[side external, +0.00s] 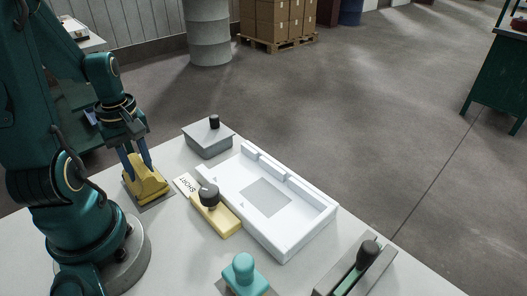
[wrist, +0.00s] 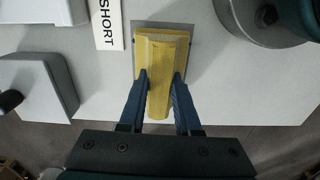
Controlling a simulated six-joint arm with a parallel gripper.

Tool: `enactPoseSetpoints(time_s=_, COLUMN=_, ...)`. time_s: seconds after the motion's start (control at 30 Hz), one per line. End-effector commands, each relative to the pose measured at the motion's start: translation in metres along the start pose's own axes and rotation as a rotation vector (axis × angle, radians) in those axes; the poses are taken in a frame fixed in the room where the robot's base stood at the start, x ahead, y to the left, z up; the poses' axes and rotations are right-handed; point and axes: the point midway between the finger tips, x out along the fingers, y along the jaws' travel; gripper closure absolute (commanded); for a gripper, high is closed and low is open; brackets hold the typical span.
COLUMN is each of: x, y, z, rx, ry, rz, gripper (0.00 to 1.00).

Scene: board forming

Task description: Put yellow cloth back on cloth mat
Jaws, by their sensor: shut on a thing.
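The yellow cloth (side external: 149,181) is a folded, ridged block at the left end of the white table, over the grey cloth mat (side external: 158,201). It also shows in the wrist view (wrist: 162,60), with the grey mat (wrist: 187,38) around its far end. My gripper (side external: 137,164) points down from above and is shut on the cloth. In the wrist view its two blue fingers (wrist: 160,85) press the cloth from both sides. I cannot tell whether the cloth's underside touches the mat.
Right of the mat lie a "SHORT" label (side external: 186,185), a yellow block with a black knob (side external: 218,219) and a white tray (side external: 283,239). A grey lidded box (side external: 208,143) stands behind. A teal-handled tool (side external: 244,272) and a grey holder (side external: 350,275) stand in front.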

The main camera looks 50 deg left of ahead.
Motion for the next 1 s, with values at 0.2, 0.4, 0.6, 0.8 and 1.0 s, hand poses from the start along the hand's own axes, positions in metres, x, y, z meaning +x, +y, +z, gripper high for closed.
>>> enactPoseSetpoints(time_s=0.2, x=0.0016, y=0.0, z=0.0001, rx=0.0, ry=0.0, rz=0.0, gripper=1.0)
enactPoseSetpoints(time_s=0.4, x=0.0016, y=0.0, z=0.0001, rx=0.0, ry=0.0, rz=0.0, gripper=1.0)
enactPoseSetpoints(time_s=0.6, x=0.0037, y=-0.0002, z=0.0003, rx=0.0, ry=-0.001, rz=-0.001, gripper=1.0)
enactPoseSetpoints(time_s=0.8, x=0.0075, y=-0.0001, z=0.0002, rx=0.0, ry=-0.001, rz=-0.001, gripper=1.0)
enactPoseSetpoints(time_s=1.0, x=0.0074, y=0.0, z=0.0, rx=0.0, ry=0.0, rz=0.0, gripper=0.33)
